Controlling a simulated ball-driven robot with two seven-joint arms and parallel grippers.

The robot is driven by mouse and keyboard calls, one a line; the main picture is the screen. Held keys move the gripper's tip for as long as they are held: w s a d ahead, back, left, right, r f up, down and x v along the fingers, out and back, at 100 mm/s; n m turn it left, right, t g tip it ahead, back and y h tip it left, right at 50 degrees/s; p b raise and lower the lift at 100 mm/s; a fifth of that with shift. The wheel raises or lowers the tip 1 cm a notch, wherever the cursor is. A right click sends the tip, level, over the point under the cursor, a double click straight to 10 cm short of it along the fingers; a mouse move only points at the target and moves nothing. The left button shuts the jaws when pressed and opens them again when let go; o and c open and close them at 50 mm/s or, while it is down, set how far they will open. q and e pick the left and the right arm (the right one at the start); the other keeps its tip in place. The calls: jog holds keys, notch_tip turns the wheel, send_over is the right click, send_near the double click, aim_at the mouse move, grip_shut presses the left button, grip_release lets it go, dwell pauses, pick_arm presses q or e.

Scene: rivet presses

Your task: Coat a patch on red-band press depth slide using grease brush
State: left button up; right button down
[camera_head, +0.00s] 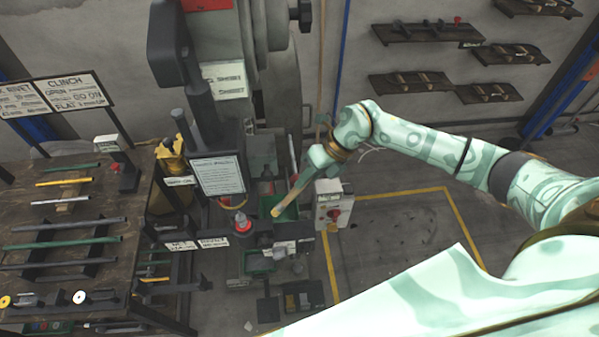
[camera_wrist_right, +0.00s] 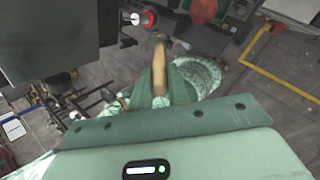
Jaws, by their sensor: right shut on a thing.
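The grease brush (camera_head: 288,200) is a tan wooden stick in my right gripper (camera_head: 304,181), slanting down and left in front of the press. In the right wrist view the green fingers of my right gripper (camera_wrist_right: 160,92) are closed on both sides of the brush handle (camera_wrist_right: 159,62), which points away toward the press. Its bristles are not clear. The grey press (camera_head: 215,45) carries a red patch (camera_head: 206,3) at its top edge. I cannot tell which part is the depth slide, or whether the brush touches anything. My left gripper is not in view.
A workbench (camera_head: 75,215) with several rods stands at the left. A sign (camera_head: 217,175) and a red-topped knob (camera_head: 240,222) stand by the brush. A switch box (camera_head: 333,204) is close to its right. Yellow-lined floor (camera_head: 400,220) beyond is clear.

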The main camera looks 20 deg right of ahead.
jog(key=shift+s+d+f+m, duration=0.1)
jog(key=shift+d+f+m, duration=0.1)
jog(key=shift+m, duration=0.2)
jog(key=shift+f+t, duration=0.3)
notch_tip(320, 180, down, 5)
jog(key=b, duration=0.4)
jog(key=shift+d+r, duration=0.15)
